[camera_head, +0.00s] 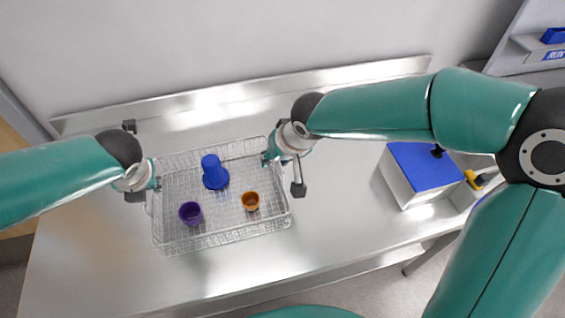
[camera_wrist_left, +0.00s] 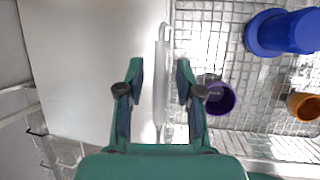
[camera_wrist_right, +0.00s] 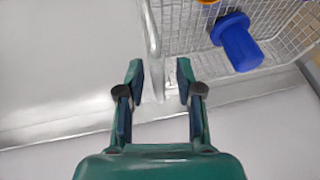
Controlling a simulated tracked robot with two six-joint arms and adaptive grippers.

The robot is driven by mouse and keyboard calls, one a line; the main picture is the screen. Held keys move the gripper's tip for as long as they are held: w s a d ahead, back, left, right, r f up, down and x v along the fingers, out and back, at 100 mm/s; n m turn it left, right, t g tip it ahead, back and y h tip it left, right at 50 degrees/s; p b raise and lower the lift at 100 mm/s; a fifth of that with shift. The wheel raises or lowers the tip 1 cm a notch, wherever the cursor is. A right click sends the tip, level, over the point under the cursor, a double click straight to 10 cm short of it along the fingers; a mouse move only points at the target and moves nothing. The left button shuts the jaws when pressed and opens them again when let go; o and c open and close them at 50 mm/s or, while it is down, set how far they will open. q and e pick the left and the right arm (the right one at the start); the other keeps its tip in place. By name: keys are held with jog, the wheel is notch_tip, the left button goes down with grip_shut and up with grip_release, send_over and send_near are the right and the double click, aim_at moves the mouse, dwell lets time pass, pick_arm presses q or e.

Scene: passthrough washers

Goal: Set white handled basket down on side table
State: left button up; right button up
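The white handled basket (camera_head: 215,241) is a wire basket standing on a shiny metal table (camera_head: 335,225). It holds a blue flanged piece (camera_head: 212,170), a purple cup (camera_head: 190,213) and an orange cup (camera_head: 251,201). My left gripper (camera_head: 155,184) is at its left end; in the left wrist view its open fingers (camera_wrist_left: 160,75) stand either side of the white handle (camera_wrist_left: 160,95). My right gripper (camera_head: 268,158) is at the right end; in the right wrist view its open fingers (camera_wrist_right: 159,75) straddle the basket's handle side (camera_wrist_right: 152,40). Whether either finger touches is unclear.
A white box with a blue top (camera_head: 428,165) stands on the right of the table, beside a tray with a yellow item (camera_head: 472,179). A raised metal ledge (camera_head: 240,92) runs along the back. The table is clear in front of the basket.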

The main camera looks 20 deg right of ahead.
jog(key=shift+s+d+r, duration=0.1)
jog(key=shift+s+r, duration=0.05)
jog(key=shift+r, duration=0.4)
pick_arm(q)
jog(key=v, duration=1.1)
jog(key=shift+s+r, duration=0.15)
jog(key=shift+r, duration=0.15)
pick_arm(e)
jog(key=v, duration=1)
jog(key=shift+s+r, duration=0.3)
pick_arm(q)
jog(key=shift+d, duration=0.1)
pick_arm(e)
jog(key=shift+d, duration=0.1)
